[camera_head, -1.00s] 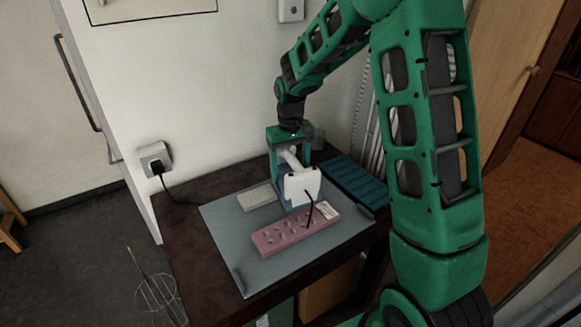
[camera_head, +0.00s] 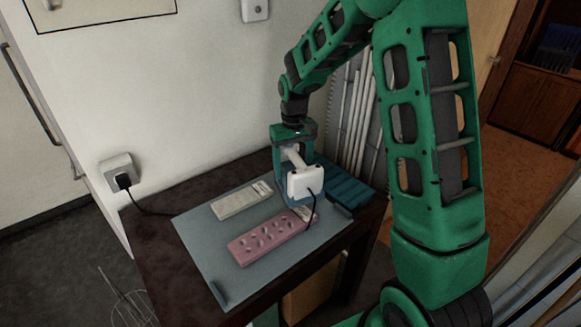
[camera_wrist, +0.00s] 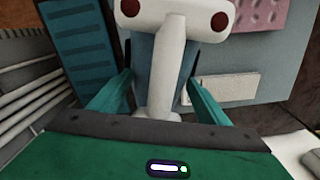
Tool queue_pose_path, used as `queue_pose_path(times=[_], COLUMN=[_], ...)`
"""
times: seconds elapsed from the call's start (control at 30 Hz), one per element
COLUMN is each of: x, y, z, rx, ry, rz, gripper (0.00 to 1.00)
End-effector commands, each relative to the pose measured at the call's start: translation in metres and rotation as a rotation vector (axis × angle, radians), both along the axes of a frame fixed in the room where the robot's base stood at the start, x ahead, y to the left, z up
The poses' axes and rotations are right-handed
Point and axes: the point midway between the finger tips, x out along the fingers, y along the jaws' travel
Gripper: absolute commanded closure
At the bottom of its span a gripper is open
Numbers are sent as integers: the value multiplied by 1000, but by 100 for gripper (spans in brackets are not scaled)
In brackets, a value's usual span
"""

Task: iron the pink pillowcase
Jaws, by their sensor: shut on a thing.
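The pink pillowcase (camera_head: 268,237) looks like a flat pink slab with dimples and a pale patch at its right end. It lies on a blue-grey mat (camera_head: 215,250) on the dark table, and part of it shows at the top right of the wrist view (camera_wrist: 286,18). My gripper (camera_head: 292,168) is shut on the handle of a white iron (camera_head: 305,184). In the wrist view the fingers flank the white handle (camera_wrist: 165,70). In the head view the iron overlaps the pillowcase's right end; whether they touch I cannot tell. The iron's underside is hidden.
A white slab (camera_head: 240,201) lies on the mat behind the pillowcase. A teal ribbed rack (camera_head: 345,187) is at the table's right side. The iron's dark cord hangs over the pillowcase's right end. A plugged wall socket (camera_head: 118,172) is at left.

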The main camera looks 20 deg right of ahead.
Motion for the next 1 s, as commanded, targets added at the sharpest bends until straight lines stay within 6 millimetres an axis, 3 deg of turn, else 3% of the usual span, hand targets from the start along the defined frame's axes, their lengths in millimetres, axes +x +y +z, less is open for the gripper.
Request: queue_pose_path(times=[0.17, 0.37, 0.7, 1.0], x=[-2, -18, -76, -132], y=[11, 49, 141, 196], z=[5, 18, 50, 71], rx=[1, 5, 9, 9], ry=[-5, -6, -10, -12], rz=[50, 270, 896, 1385], gripper=[76, 76, 76, 76])
